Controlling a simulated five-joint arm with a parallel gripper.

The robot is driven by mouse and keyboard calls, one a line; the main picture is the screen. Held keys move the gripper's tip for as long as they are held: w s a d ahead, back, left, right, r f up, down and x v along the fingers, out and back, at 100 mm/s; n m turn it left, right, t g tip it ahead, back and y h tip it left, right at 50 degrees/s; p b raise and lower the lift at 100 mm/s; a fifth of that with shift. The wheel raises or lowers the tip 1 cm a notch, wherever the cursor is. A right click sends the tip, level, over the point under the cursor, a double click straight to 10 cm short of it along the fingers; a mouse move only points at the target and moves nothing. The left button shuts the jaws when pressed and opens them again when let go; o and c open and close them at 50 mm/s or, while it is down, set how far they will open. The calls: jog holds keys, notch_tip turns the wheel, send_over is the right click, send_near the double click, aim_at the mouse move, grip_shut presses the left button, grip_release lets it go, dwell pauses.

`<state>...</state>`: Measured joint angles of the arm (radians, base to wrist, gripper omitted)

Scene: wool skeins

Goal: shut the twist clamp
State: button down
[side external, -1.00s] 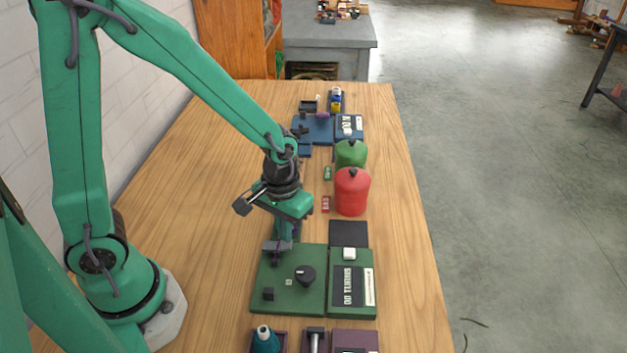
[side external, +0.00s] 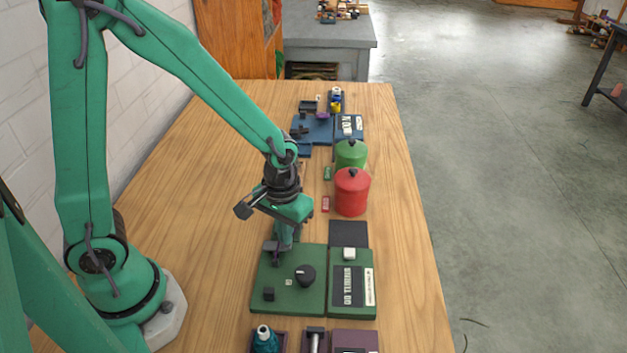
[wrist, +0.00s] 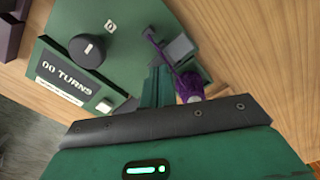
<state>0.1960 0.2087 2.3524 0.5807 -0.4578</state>
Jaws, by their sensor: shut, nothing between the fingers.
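The green board (side external: 288,298) lies on the wooden table, with a black knob (side external: 305,275) and a small dark block on it. What looks like the twist clamp, a grey block (side external: 270,247) with a purple lever, sits at the board's far left corner. In the wrist view the grey block (wrist: 180,48) and the thin purple lever (wrist: 158,42) show just beyond my fingers. My gripper (wrist: 160,82) is shut and empty, pointing down close beside the clamp; I cannot tell whether it touches. A purple piece (wrist: 190,86) beside the fingers is partly hidden.
A counter panel reading "00 TURNS" (side external: 348,286) adjoins the board on the right. A red canister (side external: 351,194) and a green canister (side external: 350,153) stand behind. A blue board (side external: 318,130) lies farther back. Purple-edged trays (side external: 282,345) lie in front. The table's left side is clear.

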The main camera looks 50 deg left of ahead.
jog(key=shift+f, duration=0.55)
dwell(0.5)
jog(key=shift+r, duration=3.5)
jog(key=shift+r, duration=0.1)
jog(key=r, duration=0.1)
notch_tip(320, 180, up, 7)
jog(key=m+t, duration=0.1)
jog(key=t, duration=0.2)
send_over(266, 243)
jog(key=s+a+r+m+t, duration=0.2)
jog(key=s+r, duration=0.3)
jog(key=r, duration=0.1)
jog(key=shift+a+t, duration=0.3)
jog(key=shift+a, duration=0.05)
